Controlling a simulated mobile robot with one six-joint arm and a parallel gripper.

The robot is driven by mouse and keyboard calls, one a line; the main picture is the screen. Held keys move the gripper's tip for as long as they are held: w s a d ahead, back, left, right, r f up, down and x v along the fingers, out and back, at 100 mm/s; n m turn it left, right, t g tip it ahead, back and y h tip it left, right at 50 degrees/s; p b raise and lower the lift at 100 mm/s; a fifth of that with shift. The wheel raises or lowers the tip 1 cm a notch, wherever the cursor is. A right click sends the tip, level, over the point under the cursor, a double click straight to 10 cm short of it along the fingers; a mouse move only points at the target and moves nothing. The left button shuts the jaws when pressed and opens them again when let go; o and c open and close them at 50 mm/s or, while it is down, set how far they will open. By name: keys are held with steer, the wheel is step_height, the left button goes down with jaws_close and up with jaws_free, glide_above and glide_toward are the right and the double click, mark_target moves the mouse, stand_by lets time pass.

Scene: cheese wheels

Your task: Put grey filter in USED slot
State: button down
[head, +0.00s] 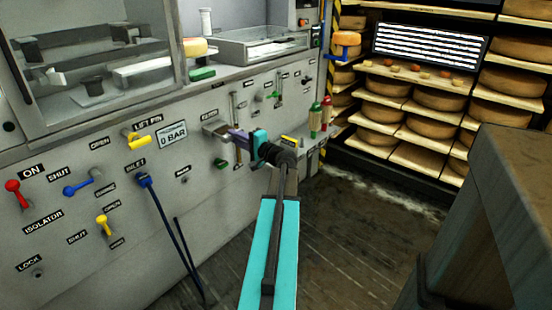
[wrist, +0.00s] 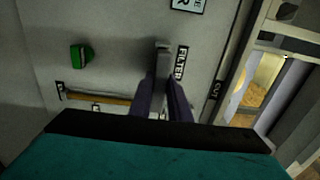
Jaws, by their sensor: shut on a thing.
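My gripper (head: 232,138) is at the front panel, with its dark purple fingers pointing left at the FILTER label. In the wrist view the fingers (wrist: 163,95) are shut on a narrow grey piece, the grey filter (wrist: 162,56). It lies against or in the panel beside the FILTER label (wrist: 181,62); I cannot tell how deep it sits. In the head view the grey filter (head: 214,128) shows just left of the fingers. I cannot make out a label reading USED in either view.
A green knob (head: 220,163) is close below my gripper. Red and green bottle-like items (head: 316,118) stand on a ledge (head: 312,140) to the right. Levers and a blue hose (head: 165,220) are on the left. Cheese shelves (head: 410,125) stand behind; a brown block (head: 490,220) is at right.

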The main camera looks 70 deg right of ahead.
steer(key=shift+v, duration=1.55)
stand_by(0.4)
steer(key=shift+b+v, duration=0.6)
steer(key=shift+v, duration=0.9)
